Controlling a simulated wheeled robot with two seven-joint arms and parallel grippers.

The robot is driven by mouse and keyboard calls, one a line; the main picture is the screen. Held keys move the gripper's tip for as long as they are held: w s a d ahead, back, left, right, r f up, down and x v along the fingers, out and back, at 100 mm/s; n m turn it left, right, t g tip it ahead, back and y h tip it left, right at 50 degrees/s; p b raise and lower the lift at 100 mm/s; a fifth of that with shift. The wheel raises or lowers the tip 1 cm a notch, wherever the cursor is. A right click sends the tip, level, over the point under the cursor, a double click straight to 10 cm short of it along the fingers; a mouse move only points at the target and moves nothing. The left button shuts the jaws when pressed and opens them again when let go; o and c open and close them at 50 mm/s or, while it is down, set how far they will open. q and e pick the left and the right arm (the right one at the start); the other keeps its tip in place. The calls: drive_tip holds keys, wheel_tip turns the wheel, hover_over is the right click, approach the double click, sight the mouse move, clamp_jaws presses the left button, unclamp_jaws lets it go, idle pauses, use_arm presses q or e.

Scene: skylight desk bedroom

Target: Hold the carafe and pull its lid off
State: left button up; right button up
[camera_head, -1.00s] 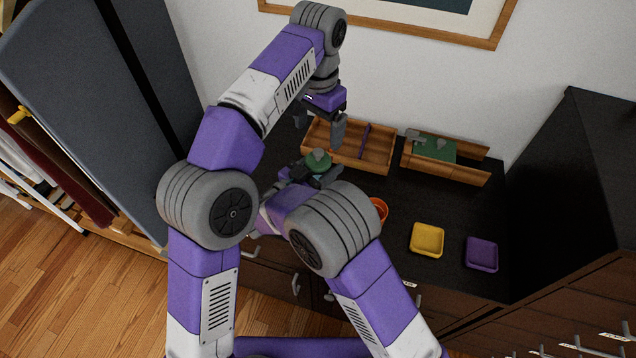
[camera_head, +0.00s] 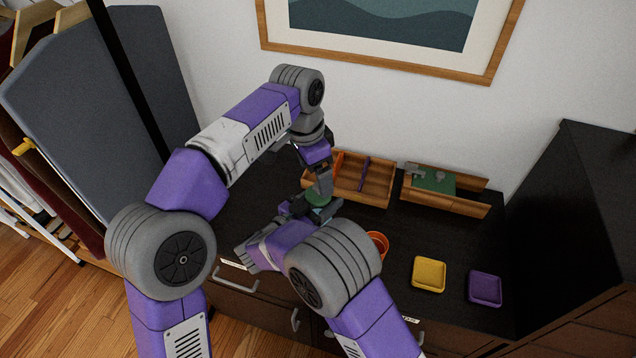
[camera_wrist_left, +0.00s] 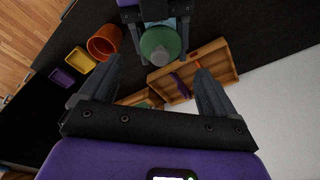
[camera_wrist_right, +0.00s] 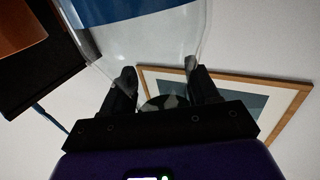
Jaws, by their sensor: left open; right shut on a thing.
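The carafe's round green lid (camera_head: 319,199) shows in the head view just below my left gripper (camera_head: 322,182). In the left wrist view the green lid (camera_wrist_left: 160,43) lies ahead of the two spread fingers (camera_wrist_left: 157,85), which are open and empty. My right gripper (camera_head: 297,210) is shut on the carafe, low at the front of the dresser. In the right wrist view the clear carafe body with blue in it (camera_wrist_right: 150,22) is at the fingers (camera_wrist_right: 163,82). Most of the carafe is hidden in the head view by my right arm and gripper.
An orange cup (camera_head: 378,243) stands right of my right arm. A yellow dish (camera_head: 429,274) and a purple dish (camera_head: 485,288) lie further right. A wooden divided tray (camera_head: 375,186) and a wooden box with a green panel (camera_head: 440,203) stand behind, on the dark dresser top (camera_head: 400,222).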

use_arm(q)
drive_tip(key=shift+w+d+f, duration=0.1)
drive_tip(key=shift+d+f, duration=0.1)
drive_tip(key=shift+f, duration=1.1)
drive_tip(key=shift+w+d+f, duration=0.1)
drive_tip(key=shift+d+f, duration=0.05)
drive_tip(key=shift+f, duration=1.15)
drive_tip(key=c, duration=1.3)
drive_tip(key=shift+o, duration=0.2)
drive_tip(key=shift+r, duration=0.1)
drive_tip(key=shift+r, duration=0.2)
drive_tip(key=shift+r, duration=0.9)
drive_tip(key=shift+r, duration=2)
use_arm(e)
drive_tip(key=o, duration=1.6)
